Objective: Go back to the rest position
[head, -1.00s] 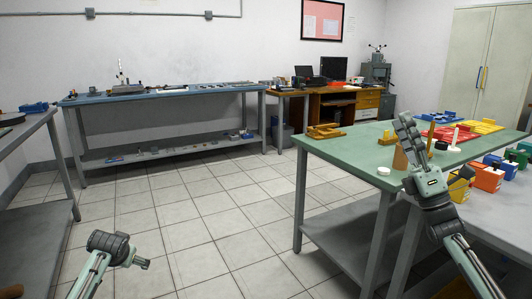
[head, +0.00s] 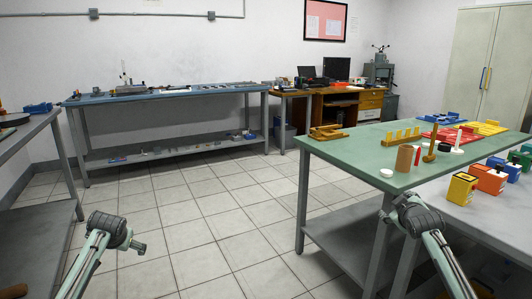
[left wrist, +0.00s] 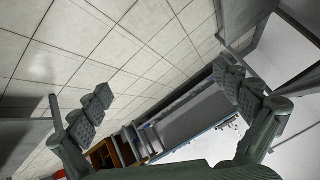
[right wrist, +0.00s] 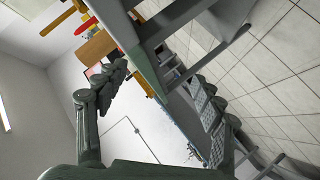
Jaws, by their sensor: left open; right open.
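My left gripper (left wrist: 162,82) is open and empty in the left wrist view, its two fingers spread wide with floor tiles and distant furniture between them. My right gripper (right wrist: 158,77) is open and empty in the right wrist view, its fingers spread, with the table's underside and legs beyond. In the head view both of my arms show low in the picture, the left over open floor and the right in front of the green table's near side.
The green table (head: 345,150) carries a brown cylinder (head: 404,158), a white disc (head: 386,173), a wooden post (head: 430,150) and a yellow pegged rack (head: 401,138). Colored boxes, including a yellow one (head: 460,188), stand on the grey bench at right. The middle floor (head: 200,215) is clear.

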